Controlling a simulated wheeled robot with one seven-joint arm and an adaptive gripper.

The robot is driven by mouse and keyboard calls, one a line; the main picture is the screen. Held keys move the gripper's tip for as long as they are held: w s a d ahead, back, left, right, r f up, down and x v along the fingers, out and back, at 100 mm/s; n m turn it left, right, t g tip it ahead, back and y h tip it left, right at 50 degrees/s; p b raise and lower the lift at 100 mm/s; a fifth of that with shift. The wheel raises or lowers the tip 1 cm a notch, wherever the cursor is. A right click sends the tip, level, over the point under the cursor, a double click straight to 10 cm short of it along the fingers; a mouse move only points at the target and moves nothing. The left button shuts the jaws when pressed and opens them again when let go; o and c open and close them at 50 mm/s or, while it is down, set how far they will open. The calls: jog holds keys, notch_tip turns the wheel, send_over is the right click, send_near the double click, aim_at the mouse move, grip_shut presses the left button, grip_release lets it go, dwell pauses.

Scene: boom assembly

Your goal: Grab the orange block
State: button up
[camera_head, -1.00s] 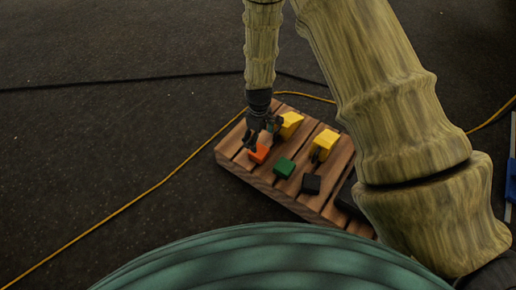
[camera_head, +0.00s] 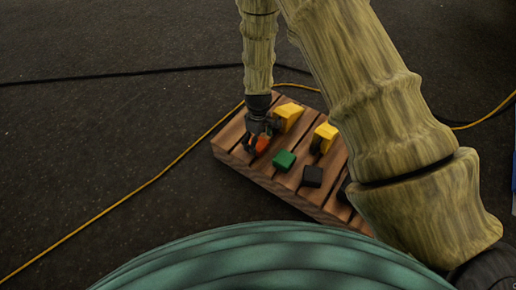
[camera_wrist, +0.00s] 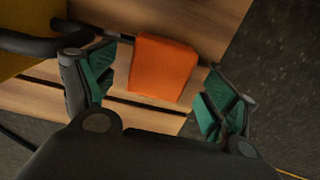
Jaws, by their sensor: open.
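The orange block (camera_wrist: 162,68) lies on the wooden slatted board, between the two fingers of my gripper (camera_wrist: 158,92) in the wrist view. The fingers are spread, with green pads, and a gap shows between the block and each pad. In the head view, my gripper (camera_head: 257,143) is down at the board's left part, and the orange block (camera_head: 263,144) is partly hidden by it.
The wooden board (camera_head: 235,137) stands on a dark floor. A green block (camera_head: 284,160), a black block (camera_head: 313,176) and two yellow pieces, one farther back (camera_head: 289,115) and one to the right (camera_head: 325,134), are on it. A yellow cable (camera_head: 150,181) runs along the floor.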

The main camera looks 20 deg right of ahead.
notch_tip(320, 180, down, 2)
jog(key=shift+f+b, duration=0.25)
jog(key=shift+b, duration=0.25)
jog(key=c, duration=1.2)
jog(key=shift+c, duration=0.2)
